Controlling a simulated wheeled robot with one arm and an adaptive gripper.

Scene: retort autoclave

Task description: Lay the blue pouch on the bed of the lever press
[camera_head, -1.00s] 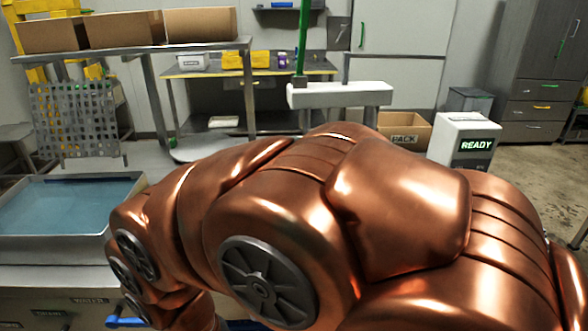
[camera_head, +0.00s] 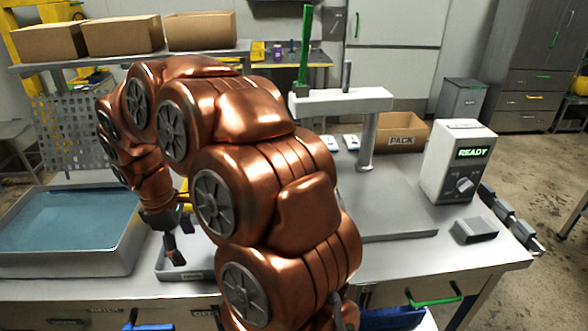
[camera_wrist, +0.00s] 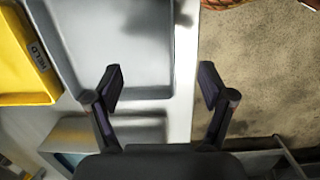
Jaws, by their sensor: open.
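The lever press stands right of centre in the head view, with a green lever (camera_head: 304,50), a pale head beam (camera_head: 345,100) and a flat grey bed (camera_head: 392,212). The visible part of the bed is bare, and my arm hides its left part. My gripper (camera_head: 174,256) points down over a shallow grey tray (camera_head: 190,275), left of the press. In the wrist view my gripper (camera_wrist: 160,84) is open with nothing between its fingers. I cannot make out the blue pouch in either view.
A vat of blue liquid (camera_head: 65,222) is at the left. A READY control box (camera_head: 458,165) and a small grey block (camera_head: 475,231) are right of the press. A PACK carton (camera_head: 400,134) stands behind.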

